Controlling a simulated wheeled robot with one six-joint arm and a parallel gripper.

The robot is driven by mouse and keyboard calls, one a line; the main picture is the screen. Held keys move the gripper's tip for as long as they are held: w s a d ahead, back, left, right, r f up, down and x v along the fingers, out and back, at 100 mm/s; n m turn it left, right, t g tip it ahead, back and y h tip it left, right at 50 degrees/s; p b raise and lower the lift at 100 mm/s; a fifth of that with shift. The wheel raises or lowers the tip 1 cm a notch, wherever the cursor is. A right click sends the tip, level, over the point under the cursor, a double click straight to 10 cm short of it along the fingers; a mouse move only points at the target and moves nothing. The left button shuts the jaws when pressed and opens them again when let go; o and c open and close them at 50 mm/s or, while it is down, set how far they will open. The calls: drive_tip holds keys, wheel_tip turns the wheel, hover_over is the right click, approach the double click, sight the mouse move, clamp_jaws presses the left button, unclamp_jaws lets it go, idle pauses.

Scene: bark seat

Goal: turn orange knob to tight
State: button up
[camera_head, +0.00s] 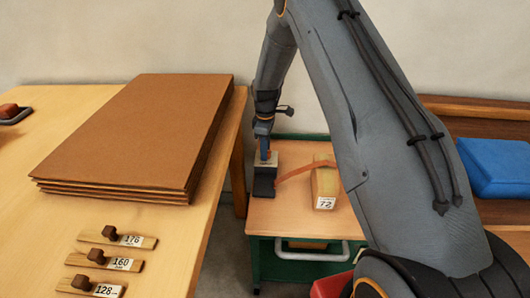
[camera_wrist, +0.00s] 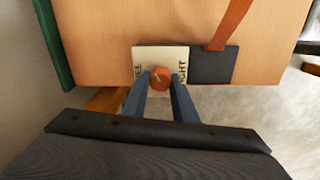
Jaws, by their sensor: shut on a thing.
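The orange knob (camera_wrist: 161,78) sits on a cream plate (camera_wrist: 148,58) at the edge of a small wooden table in the wrist view. Black lettering shows on both sides of it, partly covered: "EE" on the left and "GHT" on the right. A small pale mark shows on the knob, but its direction is hard to read. My gripper (camera_wrist: 160,88) has its blue-grey fingers shut on the knob, one on each side. In the head view my gripper (camera_head: 264,150) reaches down to the cream plate (camera_head: 262,159), and the knob is hidden there.
A dark block (camera_wrist: 212,65) adjoins the plate, with an orange strap (camera_head: 300,169) running to a yellowish labelled block (camera_head: 325,185). Left is a bench (camera_head: 175,235) with stacked brown boards (camera_head: 140,130) and several numbered wooden pieces. A blue cushion (camera_head: 495,168) lies right.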

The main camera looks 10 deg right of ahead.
drive_tip(key=m+b, duration=0.1)
drive_tip(key=m, duration=0.4)
drive_tip(key=shift+w+m, duration=0.1)
drive_tip(key=shift+m, duration=0.2)
drive_tip(key=m, duration=0.6)
drive_tip(key=shift+d+b, duration=0.15)
drive_tip(key=shift+b, duration=0.25)
drive_tip(key=m, duration=0.5)
drive_tip(key=shift+d+m, duration=0.1)
drive_tip(key=shift+m, duration=0.2)
drive_tip(key=m, duration=0.6)
drive_tip(key=shift+d+b, duration=0.1)
drive_tip(key=shift+b, duration=0.2)
drive_tip(key=o, duration=1)
drive_tip(key=shift+o, duration=0.2)
